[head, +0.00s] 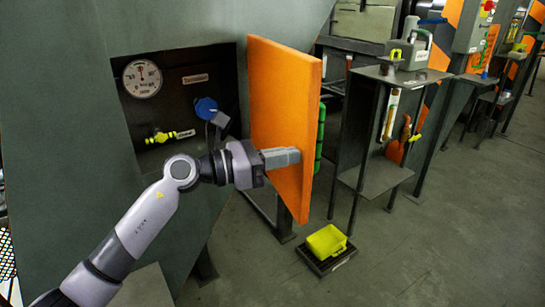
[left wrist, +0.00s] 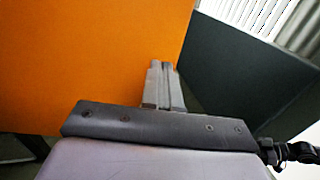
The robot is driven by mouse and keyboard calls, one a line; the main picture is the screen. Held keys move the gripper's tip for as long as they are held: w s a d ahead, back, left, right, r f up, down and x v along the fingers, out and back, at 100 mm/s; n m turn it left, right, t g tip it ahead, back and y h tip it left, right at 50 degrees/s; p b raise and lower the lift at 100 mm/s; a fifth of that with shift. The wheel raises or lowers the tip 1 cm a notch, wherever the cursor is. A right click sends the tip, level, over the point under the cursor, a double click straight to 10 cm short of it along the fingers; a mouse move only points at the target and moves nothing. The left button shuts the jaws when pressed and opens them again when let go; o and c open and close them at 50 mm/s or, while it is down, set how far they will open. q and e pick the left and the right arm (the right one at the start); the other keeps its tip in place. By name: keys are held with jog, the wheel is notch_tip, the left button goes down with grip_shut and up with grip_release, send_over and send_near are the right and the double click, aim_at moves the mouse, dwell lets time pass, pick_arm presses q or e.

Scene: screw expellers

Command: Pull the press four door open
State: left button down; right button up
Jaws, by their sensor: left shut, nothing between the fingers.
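The orange press door (head: 279,110) stands swung out from the dark recess in the green press housing. A green handle (head: 319,137) shows at its far edge. My left gripper (head: 290,156) is shut and empty, with its fingers in front of the door's inner face, near the free edge. Whether the fingertips touch the door I cannot tell. In the left wrist view the door (left wrist: 80,60) fills the left and middle, behind the shut fingers (left wrist: 162,68). My right gripper is not in view.
The recess holds a gauge (head: 142,79), a yellow valve (head: 160,137) and a blue knob (head: 206,107). A metal stand (head: 375,183) with tools is right of the door.

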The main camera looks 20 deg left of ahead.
aim_at(312, 151)
pick_arm(q)
jog(key=x, duration=0.5)
jog(key=shift+w+d, duration=0.2)
jog(key=shift+d, duration=0.05)
jog(key=shift+w+d+b, duration=0.3)
jog(key=shift+w+d, duration=0.1)
jog(key=shift+d, duration=0.1)
jog(key=shift+s+a, duration=0.1)
jog(key=shift+a, duration=0.05)
